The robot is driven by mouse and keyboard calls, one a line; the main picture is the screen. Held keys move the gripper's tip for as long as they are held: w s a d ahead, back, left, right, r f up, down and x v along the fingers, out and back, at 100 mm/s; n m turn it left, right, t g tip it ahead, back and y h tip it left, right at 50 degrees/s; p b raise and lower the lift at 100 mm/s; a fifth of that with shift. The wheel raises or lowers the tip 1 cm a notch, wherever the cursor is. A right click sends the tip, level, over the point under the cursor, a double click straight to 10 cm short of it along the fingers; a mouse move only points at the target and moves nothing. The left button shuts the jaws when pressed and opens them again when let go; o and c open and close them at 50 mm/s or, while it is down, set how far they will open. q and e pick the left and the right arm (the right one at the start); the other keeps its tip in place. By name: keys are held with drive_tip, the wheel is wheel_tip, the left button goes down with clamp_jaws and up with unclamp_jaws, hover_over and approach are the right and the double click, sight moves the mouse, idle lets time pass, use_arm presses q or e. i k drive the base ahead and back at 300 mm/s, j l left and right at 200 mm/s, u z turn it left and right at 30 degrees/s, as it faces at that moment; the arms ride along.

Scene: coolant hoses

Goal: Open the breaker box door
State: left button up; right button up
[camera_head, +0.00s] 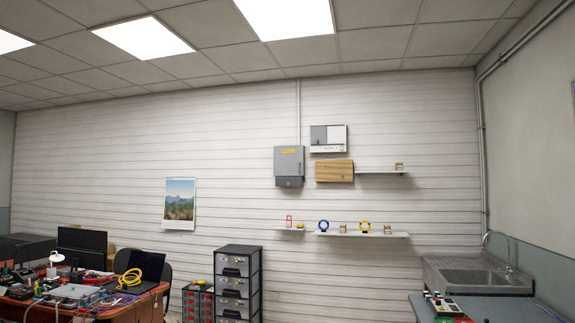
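A grey breaker box (289,161) with a yellow label near its top hangs on the far white slatted wall, right of the picture's middle. A thin conduit runs from its top up to the ceiling. Its front looks flat and shut, but the latch and hinge are too small to make out. A darker grey section forms its lower end. Neither of my grippers is in view.
A wooden box (334,171) and a grey-white wall unit (328,138) hang right of the breaker box. Below are a shelf (361,235), a drawer tower (238,284) and a sink (475,277). A cluttered desk (140,301) fills the lower left.

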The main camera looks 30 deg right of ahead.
sight(289, 161)
drive_tip(key=i+l+z, duration=0.65)
drive_tip(key=i+z, duration=0.15)
drive_tip(key=i, duration=0.55)
drive_tip(key=i+z, duration=0.3)
drive_tip(key=i, duration=3.95)
